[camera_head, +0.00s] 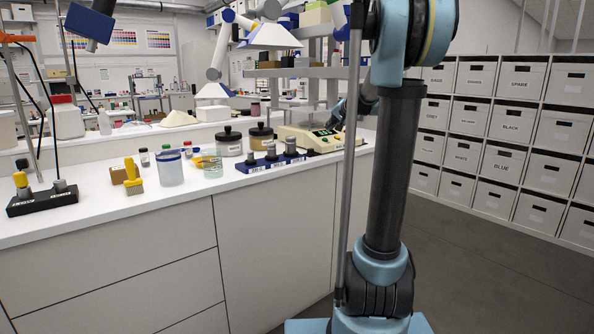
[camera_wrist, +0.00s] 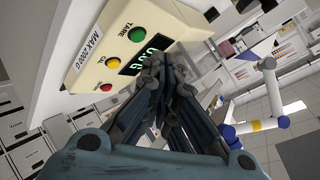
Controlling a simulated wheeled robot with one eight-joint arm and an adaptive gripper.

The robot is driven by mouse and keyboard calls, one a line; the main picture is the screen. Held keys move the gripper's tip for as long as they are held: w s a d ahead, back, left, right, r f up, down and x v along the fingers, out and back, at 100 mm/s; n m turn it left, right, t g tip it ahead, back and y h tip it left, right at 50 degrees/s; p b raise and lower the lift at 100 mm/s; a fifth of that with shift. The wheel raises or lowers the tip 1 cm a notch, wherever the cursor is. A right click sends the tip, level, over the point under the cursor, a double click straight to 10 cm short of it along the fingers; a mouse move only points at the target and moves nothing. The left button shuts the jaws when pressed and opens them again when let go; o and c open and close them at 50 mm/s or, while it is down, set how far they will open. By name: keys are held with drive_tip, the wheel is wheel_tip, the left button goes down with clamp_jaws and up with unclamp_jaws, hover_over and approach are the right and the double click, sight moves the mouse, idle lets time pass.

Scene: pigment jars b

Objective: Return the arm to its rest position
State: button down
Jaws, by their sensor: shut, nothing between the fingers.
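My arm (camera_head: 397,170) stands upright in the right half of the head view, beside the front of the bench. My gripper (camera_wrist: 153,65) is shut and empty in the wrist view. Its fingertips are in front of a cream scale with red, yellow and green buttons (camera_wrist: 120,45), and partly hide its green display. Whether they touch the scale I cannot tell. In the head view the scale (camera_head: 305,138) stands at the bench's right end, and my forearm partly hides the gripper beside it.
Labelled storage boxes (camera_head: 510,125) line the right wall. Grey floor (camera_head: 460,270) is clear to the right.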

drive_tip(key=s+a+f+n+g, duration=0.1)
drive_tip(key=s+a+f, duration=0.15)
drive_tip(key=s, duration=0.45)
drive_tip(key=s+a+f+n+g, duration=0.1)
drive_tip(key=s+f+n+g, duration=0.15)
drive_tip(key=s, duration=0.45)
drive_tip(key=s+d+f+n+g+h, duration=0.1)
drive_tip(key=s+f+g, duration=0.1)
drive_tip(key=s+f, duration=0.6)
drive_tip(key=s+d+f+n+g+h, duration=0.1)
drive_tip(key=s+f, duration=0.6)
drive_tip(key=s, duration=0.9)
drive_tip(key=s+d+f+n+g+h, duration=0.1)
drive_tip(key=s+f+g+h, duration=0.1)
drive_tip(key=s+f, duration=0.6)
drive_tip(key=s, duration=0.4)
drive_tip(key=shift+s+d+f+g, duration=0.15)
drive_tip(key=shift+s+f+g, duration=0.1)
drive_tip(key=shift+f+g, duration=0.1)
